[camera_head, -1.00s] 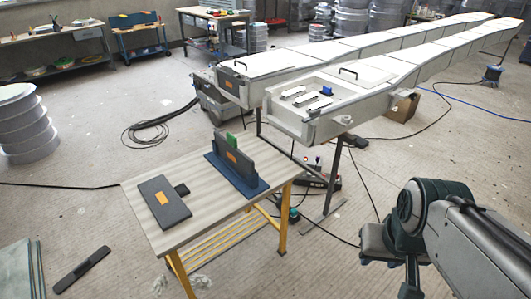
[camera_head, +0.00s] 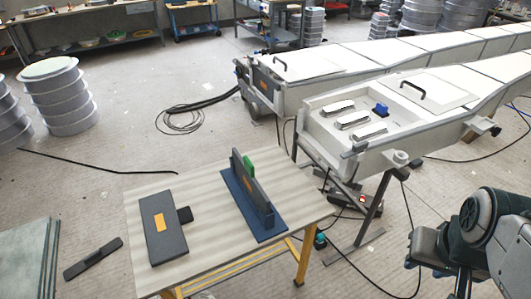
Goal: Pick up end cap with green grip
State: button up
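The end cap with the green grip (camera_head: 251,184) is a dark grey panel standing upright in a blue stand (camera_head: 268,231) on the small table. Its green grip (camera_head: 249,163) sticks out behind it, and an orange label shows on its front. A second dark end cap (camera_head: 163,238) with an orange label and a black grip (camera_head: 184,214) lies flat on the table's left side. My gripper (camera_head: 436,268) is at the lower right, apart from the table and both caps. It is partly hidden and cut off by the frame; I cannot tell how its fingers stand.
The wooden table (camera_head: 208,222) has bare room between the caps. A long white mould (camera_head: 425,125) stands behind it, holding light bars and a blue block (camera_head: 380,109). A black bar (camera_head: 93,258) and cables lie on the floor. Stacked drums (camera_head: 60,100) stand left.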

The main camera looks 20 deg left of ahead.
aim_at(244, 169)
jog(key=u, duration=0.5)
jog(key=i, duration=0.8)
jog(key=u, duration=1.3)
jog(key=i, duration=0.4)
jog(key=u, duration=0.4)
